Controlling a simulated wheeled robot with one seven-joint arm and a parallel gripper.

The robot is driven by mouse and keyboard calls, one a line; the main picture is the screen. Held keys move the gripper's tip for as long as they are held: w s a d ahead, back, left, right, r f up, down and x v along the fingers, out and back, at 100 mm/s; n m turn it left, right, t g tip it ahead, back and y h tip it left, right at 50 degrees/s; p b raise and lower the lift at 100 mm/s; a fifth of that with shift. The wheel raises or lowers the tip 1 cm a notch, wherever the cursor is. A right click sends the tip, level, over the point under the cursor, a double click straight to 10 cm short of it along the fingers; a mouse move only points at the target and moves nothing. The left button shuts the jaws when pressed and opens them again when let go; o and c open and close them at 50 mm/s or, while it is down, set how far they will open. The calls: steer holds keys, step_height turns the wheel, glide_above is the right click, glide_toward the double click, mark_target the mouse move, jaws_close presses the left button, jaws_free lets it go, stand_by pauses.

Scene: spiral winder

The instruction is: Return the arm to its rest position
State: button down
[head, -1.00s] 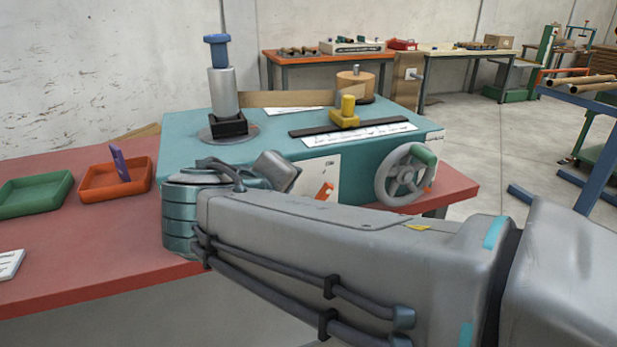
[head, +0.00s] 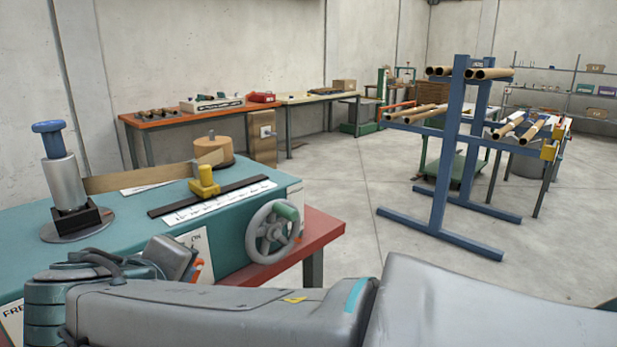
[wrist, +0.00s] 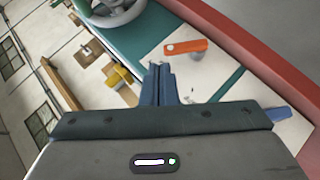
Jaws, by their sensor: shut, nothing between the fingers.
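My gripper (wrist: 160,84) is in the wrist view, its two dark blue fingers together with nothing between them. It points toward the front panel of the teal spiral winder (head: 228,246), near an orange switch handle (wrist: 186,47), and appears apart from it. In the head view my grey arm lies folded across the bottom, in front of the winder.
The winder carries a handwheel (head: 273,232), a yellow guide block (head: 204,181) and an upright mandrel with a blue cap (head: 48,127). It stands on a red table (head: 322,229). A blue tube rack (head: 452,150) stands right, with open floor before it.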

steer(key=w+d+r+m+g+h+p, duration=0.1)
steer(key=d+m+g+p, duration=0.15)
steer(key=d, duration=0.45)
steer(key=w+d+m+g+h+p, duration=0.1)
steer(key=w+d+p, duration=0.1)
steer(key=d+p, duration=0.35)
steer(key=w+d+r+m+g+h+p, duration=0.1)
steer(key=d+m+g+h, duration=0.1)
steer(key=d, duration=0.7)
steer(key=s+d+r+m+g+y+p, duration=0.1)
steer(key=s+d+m+p, duration=0.3)
steer(key=d, duration=0.3)
steer(key=s+d+r+m+g+y+p, duration=0.1)
steer(key=s+d+m+g+y+p, duration=0.1)
steer(key=s+d+m+p, duration=0.2)
steer(key=shift+s+d+p, duration=0.3)
steer(key=shift+d+p, duration=0.9)
steer(key=shift+d, duration=0.45)
steer(key=shift+g, duration=0.25)
